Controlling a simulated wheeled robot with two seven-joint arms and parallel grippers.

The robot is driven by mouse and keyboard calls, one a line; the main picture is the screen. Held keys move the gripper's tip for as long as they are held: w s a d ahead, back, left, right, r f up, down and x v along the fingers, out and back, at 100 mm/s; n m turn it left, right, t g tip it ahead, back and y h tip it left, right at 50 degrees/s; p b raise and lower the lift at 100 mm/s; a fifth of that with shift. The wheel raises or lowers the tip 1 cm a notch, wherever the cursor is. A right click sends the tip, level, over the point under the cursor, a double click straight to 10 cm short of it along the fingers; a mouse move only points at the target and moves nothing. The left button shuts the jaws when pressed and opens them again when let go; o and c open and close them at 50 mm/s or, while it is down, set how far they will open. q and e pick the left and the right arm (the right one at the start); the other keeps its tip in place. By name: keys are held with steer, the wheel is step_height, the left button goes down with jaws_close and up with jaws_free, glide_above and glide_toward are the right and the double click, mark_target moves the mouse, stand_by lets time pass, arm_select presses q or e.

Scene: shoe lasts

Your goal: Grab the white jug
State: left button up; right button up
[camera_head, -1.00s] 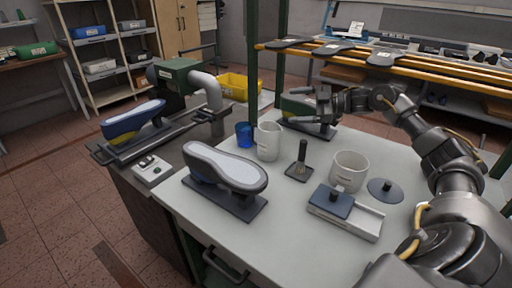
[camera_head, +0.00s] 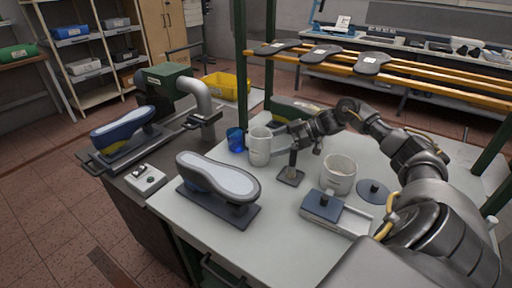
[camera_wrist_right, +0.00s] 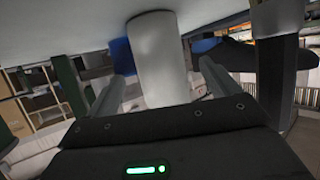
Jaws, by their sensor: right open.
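The white jug (camera_head: 259,148) stands upright on the light worktable, behind the shoe last. My right gripper (camera_head: 277,140) reaches in from the right at the jug's right side, low over the table. In the right wrist view the jug (camera_wrist_right: 160,62) fills the middle, between the two open fingers (camera_wrist_right: 160,92), with a gap visible on each side. The fingers are not closed on it. A blue cup (camera_head: 236,140) stands just left of the jug; it also shows behind the jug in the wrist view (camera_wrist_right: 122,58). My left gripper is not in view.
A shoe last with a grey sole (camera_head: 218,178) stands in front of the jug. A brush-like tool on a small base (camera_head: 292,168), a wider white pot (camera_head: 339,175) and a blue-topped tray (camera_head: 325,204) stand to the right, under and near my right arm. A green rack post stands behind.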

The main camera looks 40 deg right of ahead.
mark_target(260, 148)
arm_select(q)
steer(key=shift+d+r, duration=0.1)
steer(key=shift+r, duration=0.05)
arm_select(e)
steer(key=shift+w+a+f, duration=0.2)
steer(key=shift+w+a, duration=0.15)
steer(key=shift+a, duration=0.05)
steer(key=shift+w+a, duration=0.1)
steer(key=shift+a, duration=0.15)
steer(key=p+x, duration=0.1)
steer(key=x, duration=0.2)
steer(key=shift+w+a+f+p, duration=0.15)
steer(key=shift+w+a+p, duration=0.05)
steer(key=shift+w+p, duration=0.15)
steer(key=shift+w+a+f, duration=0.15)
steer(key=shift+a, duration=0.1)
steer(key=shift+f, duration=0.1)
steer(key=c, duration=1.1)
steer(key=shift+c, duration=0.6)
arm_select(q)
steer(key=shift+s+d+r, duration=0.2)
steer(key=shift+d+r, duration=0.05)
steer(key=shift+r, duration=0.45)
